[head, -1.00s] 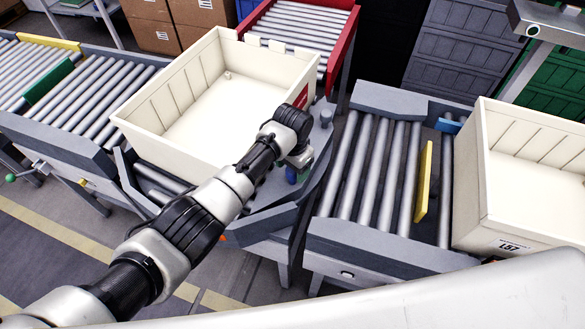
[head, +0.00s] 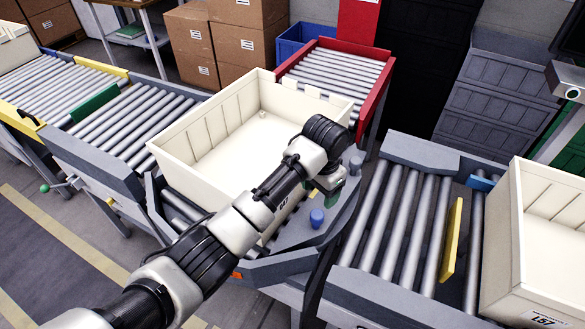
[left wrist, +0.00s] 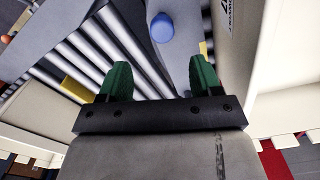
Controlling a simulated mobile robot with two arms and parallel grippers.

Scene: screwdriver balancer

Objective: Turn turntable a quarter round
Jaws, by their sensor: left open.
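The turntable (head: 292,236) is the grey deck with rollers in the middle of the head view. It bears a large cream crate (head: 205,170) that looks empty. A blue peg (head: 317,218) stands up on its near right part, and a second one (head: 355,165) farther back. My left gripper (head: 331,186) hangs over the deck beside the crate's right side, between the two pegs. In the left wrist view its green fingers (left wrist: 160,78) are apart with nothing between them. A blue peg (left wrist: 162,27) shows beyond the fingertips, apart from them. My right gripper is out of view.
A roller conveyor (head: 120,130) with a green bar lies to the left, and a red-framed one (head: 340,75) behind. A right conveyor (head: 390,235) has a yellow bar (head: 451,240) and another cream crate (head: 545,250). Cardboard boxes (head: 235,45) stand at the back.

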